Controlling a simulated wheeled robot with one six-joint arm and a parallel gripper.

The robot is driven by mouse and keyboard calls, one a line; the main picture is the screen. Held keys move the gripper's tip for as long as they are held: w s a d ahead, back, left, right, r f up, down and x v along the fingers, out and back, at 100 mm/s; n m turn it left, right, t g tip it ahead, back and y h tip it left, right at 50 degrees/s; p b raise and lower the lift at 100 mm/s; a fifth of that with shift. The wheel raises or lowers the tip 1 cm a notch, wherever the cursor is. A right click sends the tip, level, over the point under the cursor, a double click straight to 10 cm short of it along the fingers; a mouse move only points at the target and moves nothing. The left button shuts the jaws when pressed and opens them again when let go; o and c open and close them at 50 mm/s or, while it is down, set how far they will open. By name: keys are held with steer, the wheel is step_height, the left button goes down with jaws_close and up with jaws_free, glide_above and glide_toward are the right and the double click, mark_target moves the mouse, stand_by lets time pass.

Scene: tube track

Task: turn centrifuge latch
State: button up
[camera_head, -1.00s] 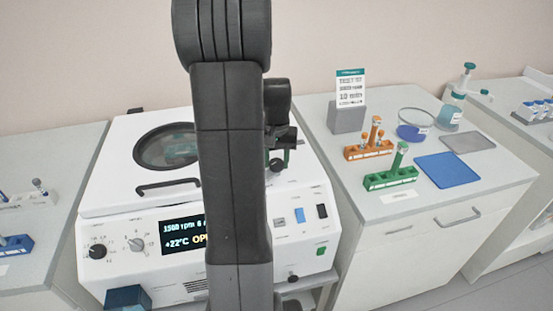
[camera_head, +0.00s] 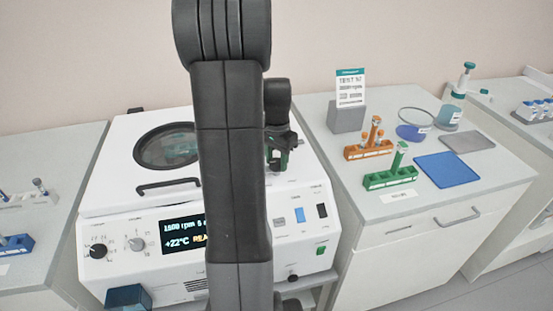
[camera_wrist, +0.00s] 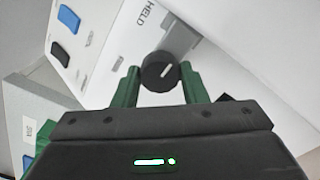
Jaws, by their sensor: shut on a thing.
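The white centrifuge (camera_head: 105,200) stands in the middle of the head view, with its lid down and a round window (camera_head: 168,146) in it. Its latch is a round black knob (camera_wrist: 158,72) with a white line, in the wrist view beside the printed word "HELD". The line slants up to the right. My gripper (camera_wrist: 161,84) has its green fingers on both sides of the knob and is shut on it. In the head view my gripper (camera_head: 277,157) is at the lid's right part; the knob cannot be made out there. The display (camera_head: 184,231) partly shows "REA"; my arm hides the rest.
To the right, a cabinet top (camera_head: 420,205) holds an orange rack (camera_head: 368,152), a green rack (camera_head: 390,179), a blue mat (camera_head: 450,168) and a sign (camera_head: 350,88). A lid handle (camera_head: 168,185) and dials are on the centrifuge.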

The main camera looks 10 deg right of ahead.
mark_target(277, 161)
stand_by(0.3)
steer(key=o, duration=1)
steer(key=shift+r, duration=0.15)
step_height(277, 161, up, 14)
steer(key=shift+f, duration=0.2)
steer(key=shift+f, duration=0.15)
step_height(277, 161, down, 14)
steer(key=shift+r, duration=0.15)
steer(key=shift+r, duration=0.1)
